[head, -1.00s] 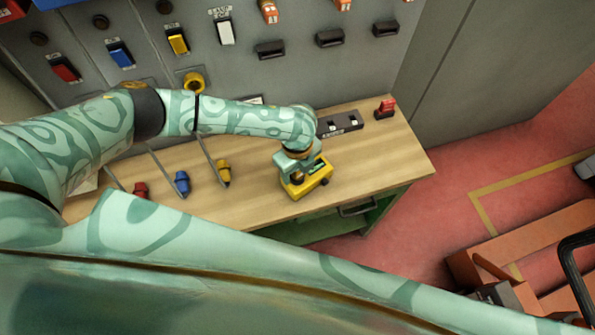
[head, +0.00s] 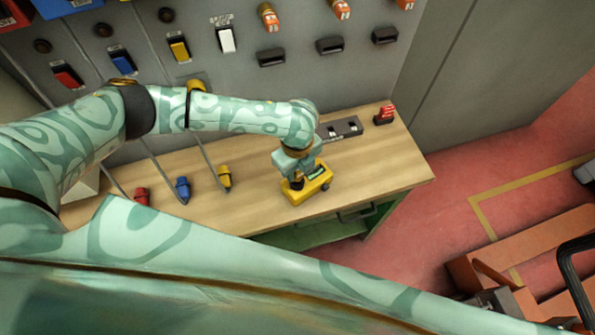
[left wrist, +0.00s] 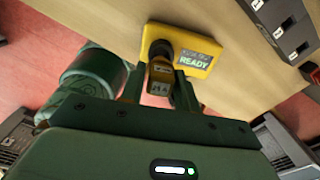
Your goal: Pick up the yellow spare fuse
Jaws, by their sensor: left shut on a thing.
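My left gripper (left wrist: 160,92) is shut on a yellow fuse (left wrist: 161,73) with a dark round end. The fuse's dark end is over the left part of a yellow tester box (left wrist: 206,49) whose screen reads READY; I cannot tell whether it sits in the box. In the head view my left gripper (head: 294,178) is over that box (head: 316,189) on the bench. Another yellow fuse (head: 224,177) lies on the bench to the left, beside a thin divider. My right gripper is not in view.
A blue fuse (head: 183,188) and a red fuse (head: 142,196) lie further left between dividers. A dark strip with slots (head: 341,130) and a red item (head: 384,114) are at the back right of the wooden bench (head: 380,165). A grey switch panel (head: 300,80) stands behind.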

